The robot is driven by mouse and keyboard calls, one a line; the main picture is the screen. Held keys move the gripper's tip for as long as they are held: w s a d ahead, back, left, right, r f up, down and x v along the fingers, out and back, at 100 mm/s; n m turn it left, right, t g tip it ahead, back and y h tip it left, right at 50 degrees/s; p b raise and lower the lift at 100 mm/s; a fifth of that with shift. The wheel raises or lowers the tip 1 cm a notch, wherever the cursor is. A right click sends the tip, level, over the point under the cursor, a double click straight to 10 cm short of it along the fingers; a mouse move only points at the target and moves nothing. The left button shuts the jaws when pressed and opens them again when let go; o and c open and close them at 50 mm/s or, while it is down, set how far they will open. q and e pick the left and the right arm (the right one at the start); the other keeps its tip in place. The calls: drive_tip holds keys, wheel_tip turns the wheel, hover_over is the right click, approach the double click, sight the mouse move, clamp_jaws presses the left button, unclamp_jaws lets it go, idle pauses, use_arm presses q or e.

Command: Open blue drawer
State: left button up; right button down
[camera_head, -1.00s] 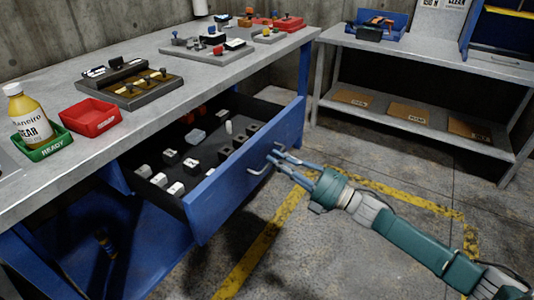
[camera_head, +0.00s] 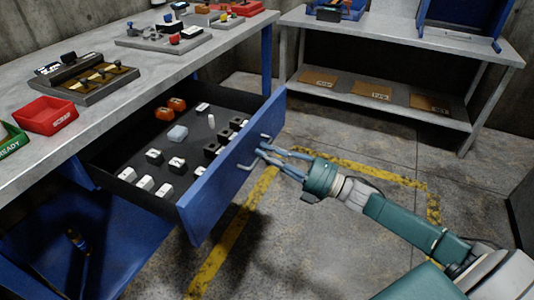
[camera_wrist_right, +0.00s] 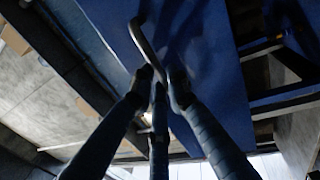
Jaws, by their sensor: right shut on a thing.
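The blue drawer (camera_head: 222,188) stands pulled out from under the workbench, with its inside showing. Its metal handle (camera_head: 247,166) is on the front face, and it also shows in the right wrist view (camera_wrist_right: 143,38). My right gripper (camera_head: 264,150) is at the handle, its fingers closed around the bar. In the right wrist view the fingertips (camera_wrist_right: 160,82) meet at the lower end of the handle, close to the blue front. My left gripper is not in view.
The drawer holds several small white, black and orange parts (camera_head: 177,133). The workbench (camera_head: 120,62) above carries a red tray (camera_head: 46,115), a green tray (camera_head: 10,140) and fixture boards. A grey shelf table (camera_head: 385,112) stands at the back right. The floor right of the drawer is open.

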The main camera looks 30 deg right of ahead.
drive_tip(key=c, duration=1.7)
unclamp_jaws()
drive_tip(key=shift+o, duration=0.2)
drive_tip(key=v, duration=1.2)
drive_tip(key=shift+f, duration=0.1)
